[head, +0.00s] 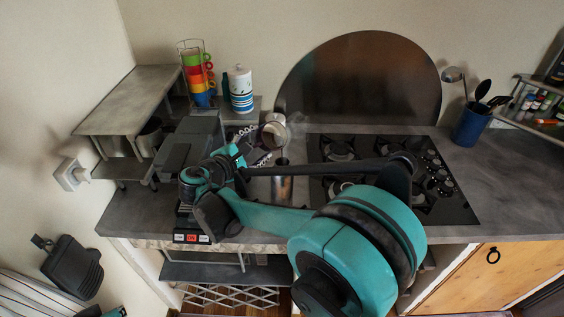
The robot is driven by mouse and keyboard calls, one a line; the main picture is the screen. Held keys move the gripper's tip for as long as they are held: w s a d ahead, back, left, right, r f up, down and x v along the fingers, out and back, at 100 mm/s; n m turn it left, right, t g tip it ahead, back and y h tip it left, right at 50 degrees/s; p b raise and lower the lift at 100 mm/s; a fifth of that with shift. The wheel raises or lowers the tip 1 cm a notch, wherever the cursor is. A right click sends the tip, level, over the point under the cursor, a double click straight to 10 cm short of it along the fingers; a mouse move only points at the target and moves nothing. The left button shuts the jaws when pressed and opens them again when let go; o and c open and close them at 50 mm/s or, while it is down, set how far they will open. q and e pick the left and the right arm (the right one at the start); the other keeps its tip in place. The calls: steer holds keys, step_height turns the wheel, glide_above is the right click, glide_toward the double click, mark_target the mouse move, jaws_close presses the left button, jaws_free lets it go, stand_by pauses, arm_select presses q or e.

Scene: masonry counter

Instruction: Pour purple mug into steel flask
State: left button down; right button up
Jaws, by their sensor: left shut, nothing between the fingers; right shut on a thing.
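The steel flask (282,186) stands upright on the counter near its front edge, left of the hob. Part of it is behind my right arm. My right gripper (263,147) is shut on a small mug (275,131), above and behind the flask. The mug looks pale greyish rather than clearly purple and seems tilted; its contents cannot be made out. The mug and flask are apart. My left gripper (43,243) is shut and empty at the far left, away from the counter, low in front of the wall.
A dark appliance (190,147) stands left of the flask. Behind it are a stack of coloured mugs (197,75) and a striped canister (241,90). The black hob (440,200) lies to the right, with a blue utensil pot (471,127) beyond. A grey shelf (125,98) is at left.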

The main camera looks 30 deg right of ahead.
steer(key=shift+s+r, duration=0.15)
stand_by(0.3)
steer(key=shift+r+m, duration=0.1)
steer(key=shift+m, duration=0.2)
stand_by(0.3)
steer(key=shift+s, duration=0.1)
stand_by(0.3)
stand_by(0.4)
steer(key=shift+f+b, duration=0.2)
steer(key=shift+b, duration=0.1)
steer(key=shift+m, duration=0.3)
